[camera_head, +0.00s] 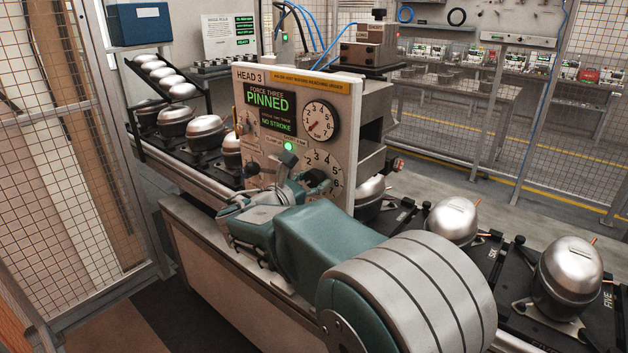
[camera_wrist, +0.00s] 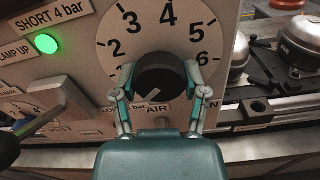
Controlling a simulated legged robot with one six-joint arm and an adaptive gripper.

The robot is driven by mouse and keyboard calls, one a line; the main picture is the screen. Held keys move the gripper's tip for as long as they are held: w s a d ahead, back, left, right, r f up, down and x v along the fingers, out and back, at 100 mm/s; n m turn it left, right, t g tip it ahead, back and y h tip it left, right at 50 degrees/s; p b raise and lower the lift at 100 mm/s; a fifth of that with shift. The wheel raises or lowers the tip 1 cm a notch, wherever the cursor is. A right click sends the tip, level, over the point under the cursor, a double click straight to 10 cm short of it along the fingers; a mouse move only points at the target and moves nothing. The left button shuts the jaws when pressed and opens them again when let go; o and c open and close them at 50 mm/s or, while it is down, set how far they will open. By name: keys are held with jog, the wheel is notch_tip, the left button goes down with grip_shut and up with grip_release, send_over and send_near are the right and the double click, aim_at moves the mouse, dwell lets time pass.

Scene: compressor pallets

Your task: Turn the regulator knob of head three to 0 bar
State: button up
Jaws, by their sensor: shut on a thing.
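The head three panel (camera_head: 248,92) carries a "HEAD 3" label, a screen (camera_head: 268,106) reading "FORCE THREE PINNED" and "NO STROKE", and a round gauge (camera_head: 320,121). Below them is a pale regulator dial (camera_wrist: 113,28) with figures 2 to 6 showing. The black regulator knob (camera_wrist: 160,72) sits at its centre. My gripper (camera_wrist: 160,79) is shut on the knob, one finger on each side. The knob has a light mark near its lower edge; its reading is unclear, and the low end of the scale is partly hidden. In the head view my gripper (camera_head: 304,184) is at the dial.
A green lamp (camera_wrist: 47,44) is lit beside a "SHORT 4 bar" label (camera_wrist: 50,14). A grey lever (camera_wrist: 65,105) sticks out left of the dial. Silver compressors (camera_head: 452,220) stand on black pallets at the right; more (camera_head: 205,130) stand at the left. A mesh fence (camera_head: 75,150) borders the left.

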jog(key=shift+a+f+n, duration=0.1)
jog(key=shift+f+n, duration=0.3)
jog(key=shift+n, duration=0.4)
jog(key=o, duration=1.2)
jog(key=shift+c, duration=0.2)
jog(key=shift+a+r, duration=0.1)
jog(key=shift+r, duration=0.1)
